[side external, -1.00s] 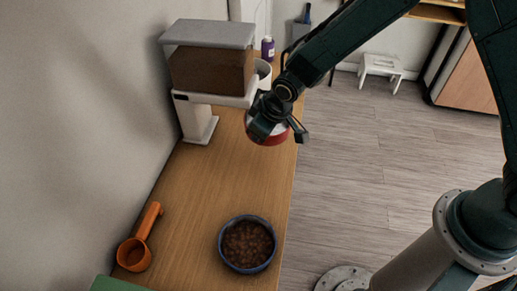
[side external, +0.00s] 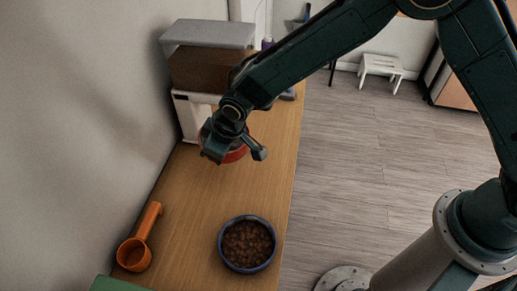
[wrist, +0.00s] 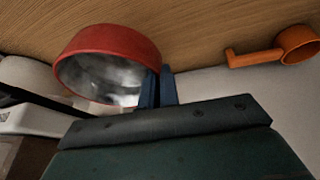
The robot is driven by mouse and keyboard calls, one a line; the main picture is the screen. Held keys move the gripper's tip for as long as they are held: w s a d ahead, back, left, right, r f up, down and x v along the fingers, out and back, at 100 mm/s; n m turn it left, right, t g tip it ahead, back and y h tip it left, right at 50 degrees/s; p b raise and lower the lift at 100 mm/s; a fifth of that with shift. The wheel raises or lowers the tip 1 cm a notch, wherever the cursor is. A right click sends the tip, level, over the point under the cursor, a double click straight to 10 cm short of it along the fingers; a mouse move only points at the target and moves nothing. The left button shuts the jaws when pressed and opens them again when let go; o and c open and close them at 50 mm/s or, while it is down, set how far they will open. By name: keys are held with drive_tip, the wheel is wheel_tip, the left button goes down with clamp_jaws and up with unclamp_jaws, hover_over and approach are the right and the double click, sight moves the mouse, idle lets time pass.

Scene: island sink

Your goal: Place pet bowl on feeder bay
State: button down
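My gripper (side external: 229,155) is shut on the rim of a red pet bowl (side external: 236,154), a little above the wooden counter, in front of the feeder. In the wrist view, the fingers (wrist: 157,88) pinch the right side of the red bowl (wrist: 108,42), whose metallic inside looks empty. The feeder (side external: 211,32) stands against the wall at the back left, with a grey lid, brown food in its hopper and a white stand (side external: 190,118). Its bay at the foot is mostly hidden behind my gripper and the bowl.
A blue bowl of brown kibble (side external: 221,247) stands on the counter (side external: 190,215) at the front. An orange scoop (side external: 135,254) lies by the wall; it also shows in the wrist view (wrist: 297,44). A purple bottle (side external: 267,43) is behind my arm. The mid-counter is clear.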

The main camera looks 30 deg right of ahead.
drive_tip(key=shift+f, duration=2.7)
drive_tip(key=shift+f, duration=0.1)
drive_tip(key=shift+f, duration=1.8)
drive_tip(key=shift+f, duration=0.1)
drive_tip(key=c, duration=1.6)
unclamp_jaws()
drive_tip(key=shift+c, duration=0.2)
drive_tip(key=v, duration=1.2)
